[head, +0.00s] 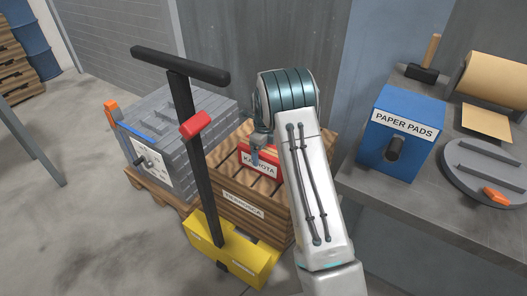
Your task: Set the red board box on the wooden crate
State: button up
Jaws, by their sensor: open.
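The red board box (260,163), with a white label, sits on the slatted top of the wooden crate (241,202). Part of it is hidden behind my arm. The crate is brown, with a pale label on its front side. My gripper (256,162) is at the left side of my arm's end, pointing down at the red box. It is open, and its fingers show only small and partly. I cannot tell whether they touch the box.
A yellow pallet-truck body (232,248) with a tall black handle (190,130) stands in front of the crate. Grey ingots (178,128) are stacked on a pallet at left. A blue paper pads box (400,135) is on the right-hand bench (400,202).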

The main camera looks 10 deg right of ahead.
notch_tip(320, 180, up, 12)
jog(key=p, duration=0.2)
jog(key=shift+p, duration=0.4)
